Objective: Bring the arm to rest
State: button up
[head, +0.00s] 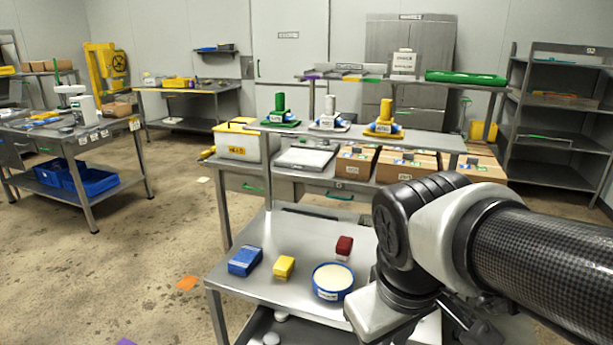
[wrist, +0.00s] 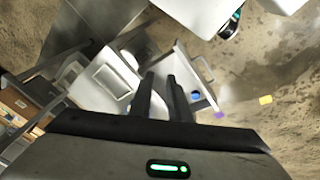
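My arm (head: 500,245) reaches in from the right edge of the head view, bent over the right side of the steel cart (head: 225,283). My gripper (wrist: 161,77) shows in the wrist view as two dark fingers with a narrow gap between them. I see nothing held in the gap. In the head view the gripper is partly hidden by the arm's end. On the cart are a blue box (head: 245,261), a yellow box (head: 284,267), a dark red box (head: 344,247) and a round blue tub (head: 333,281) with pale contents. They stand left of my arm.
Behind the cart, a steel bench (head: 230,178) holds a yellow-lidded bin (head: 237,146), a flat scale (head: 304,160) and cardboard boxes (head: 355,162). A shelf above carries green, white and yellow devices. A rack (head: 560,125) stands at right. The floor at left is mostly open.

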notch_tip(320, 180, up, 18)
jog(key=d+m+t+p, duration=0.2)
jog(key=m+p, duration=0.2)
jog(key=p, duration=0.9)
jog(key=shift+s+d+f+m+t+y+p, duration=0.15)
jog(key=shift+f+m+t+y+p, duration=0.15)
jog(key=shift+m+y, duration=0.1)
